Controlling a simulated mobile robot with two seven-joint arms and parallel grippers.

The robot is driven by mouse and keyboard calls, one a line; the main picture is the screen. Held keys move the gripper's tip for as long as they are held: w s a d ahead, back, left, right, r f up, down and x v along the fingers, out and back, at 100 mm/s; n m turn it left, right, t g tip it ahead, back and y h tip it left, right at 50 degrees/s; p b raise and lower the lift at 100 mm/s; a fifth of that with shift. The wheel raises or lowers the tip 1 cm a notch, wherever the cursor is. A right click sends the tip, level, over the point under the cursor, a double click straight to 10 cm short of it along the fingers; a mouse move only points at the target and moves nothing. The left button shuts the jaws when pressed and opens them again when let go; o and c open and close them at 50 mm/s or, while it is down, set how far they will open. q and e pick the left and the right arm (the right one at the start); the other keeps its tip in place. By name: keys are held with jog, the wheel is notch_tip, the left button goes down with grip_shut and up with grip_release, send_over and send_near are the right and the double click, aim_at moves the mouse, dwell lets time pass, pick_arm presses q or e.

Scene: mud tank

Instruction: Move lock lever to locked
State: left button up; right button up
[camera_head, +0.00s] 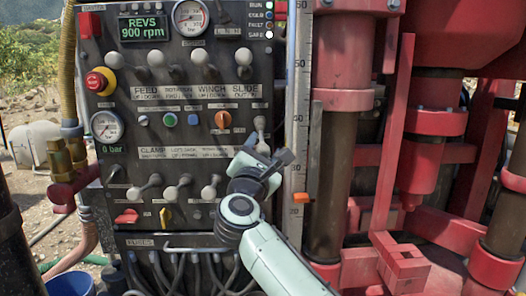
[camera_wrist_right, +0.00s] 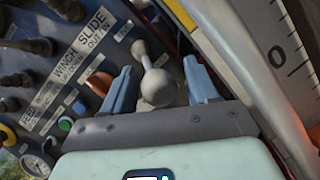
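A lever with a pale ball knob (camera_head: 262,146) stands at the right edge of the control panel, its shaft hanging down from a pivot under a small label too small to read. I take it for the lock lever. My right gripper (camera_head: 268,157) is right in front of it. In the right wrist view the lever's grey knob (camera_wrist_right: 158,87) lies between the two spread blue fingers of my right gripper (camera_wrist_right: 160,82), with a gap visible on each side. The gripper is open; no contact shows. My left gripper is not in view.
The control panel (camera_head: 140,100) has several other levers, gauges and knobs, including an orange knob (camera_head: 223,119) just left of the lever. A vertical ruler scale (camera_head: 298,100) stands close on the right, then red rig columns (camera_head: 340,60). Hoses hang below the panel.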

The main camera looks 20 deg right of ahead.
jog(key=shift+s+a+f+b, duration=0.15)
jog(key=shift+s+a+b, duration=0.15)
jog(key=shift+s+b, duration=0.05)
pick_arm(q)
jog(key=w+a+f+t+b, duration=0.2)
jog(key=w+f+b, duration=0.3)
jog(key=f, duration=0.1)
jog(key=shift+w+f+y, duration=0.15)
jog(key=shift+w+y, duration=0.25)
pick_arm(e)
jog(key=v, duration=1.2)
jog(key=shift+s, duration=0.25)
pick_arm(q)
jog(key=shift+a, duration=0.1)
